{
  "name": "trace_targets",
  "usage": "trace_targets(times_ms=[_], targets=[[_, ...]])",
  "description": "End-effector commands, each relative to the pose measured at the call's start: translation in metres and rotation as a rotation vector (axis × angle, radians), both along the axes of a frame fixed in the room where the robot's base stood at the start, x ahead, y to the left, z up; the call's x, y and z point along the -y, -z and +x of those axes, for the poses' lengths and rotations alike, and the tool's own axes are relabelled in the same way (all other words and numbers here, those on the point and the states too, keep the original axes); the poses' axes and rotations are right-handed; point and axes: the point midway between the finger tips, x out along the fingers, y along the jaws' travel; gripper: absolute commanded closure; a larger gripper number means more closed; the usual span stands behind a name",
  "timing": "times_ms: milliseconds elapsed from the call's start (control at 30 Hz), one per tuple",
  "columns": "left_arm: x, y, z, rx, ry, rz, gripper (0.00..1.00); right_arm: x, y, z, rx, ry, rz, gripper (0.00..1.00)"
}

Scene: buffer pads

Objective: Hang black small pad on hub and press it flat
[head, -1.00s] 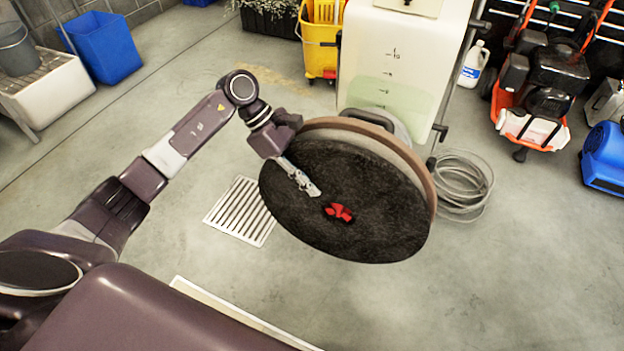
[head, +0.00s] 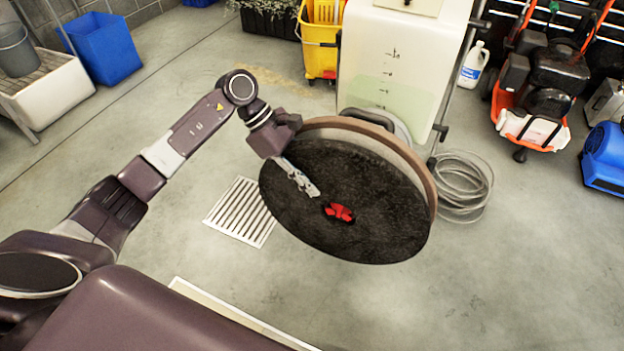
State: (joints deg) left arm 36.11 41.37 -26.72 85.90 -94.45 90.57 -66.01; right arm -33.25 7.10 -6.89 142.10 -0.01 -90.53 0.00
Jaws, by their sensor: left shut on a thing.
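The black pad (head: 375,205) is a large dark disc in the middle of the head view, its face tilted toward me. It lies over the front of the machine's round, brown-rimmed head (head: 425,180). The red hub (head: 339,212) shows at the pad's middle. Whether the pad touches the disc behind it all round, I cannot tell. My left gripper (head: 313,189) reaches over the pad's upper left part, its fingers closed together on the pad just up and left of the hub. My right gripper is not in view.
The machine's white tank (head: 400,50) stands behind the pad. A coiled grey hose (head: 463,185) lies to the right, and a floor drain grate (head: 240,212) to the left. A yellow mop bucket (head: 320,50) is at the back. The floor at lower right is clear.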

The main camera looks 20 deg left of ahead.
Motion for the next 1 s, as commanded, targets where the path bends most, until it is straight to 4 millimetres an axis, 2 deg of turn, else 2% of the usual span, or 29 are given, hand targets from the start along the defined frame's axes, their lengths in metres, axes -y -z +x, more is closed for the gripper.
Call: trace_targets(times_ms=[467,700,1000], targets=[[-0.01,-0.011,0.005,0.005,-0.004,0.001,0.89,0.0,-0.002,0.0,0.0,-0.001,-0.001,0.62],[-0.015,-0.018,0.008,0.009,-0.007,0.001,0.95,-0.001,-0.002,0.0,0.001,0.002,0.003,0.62],[-0.02,-0.025,0.011,0.013,-0.009,0.001,0.95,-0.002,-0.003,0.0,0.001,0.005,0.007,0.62]])
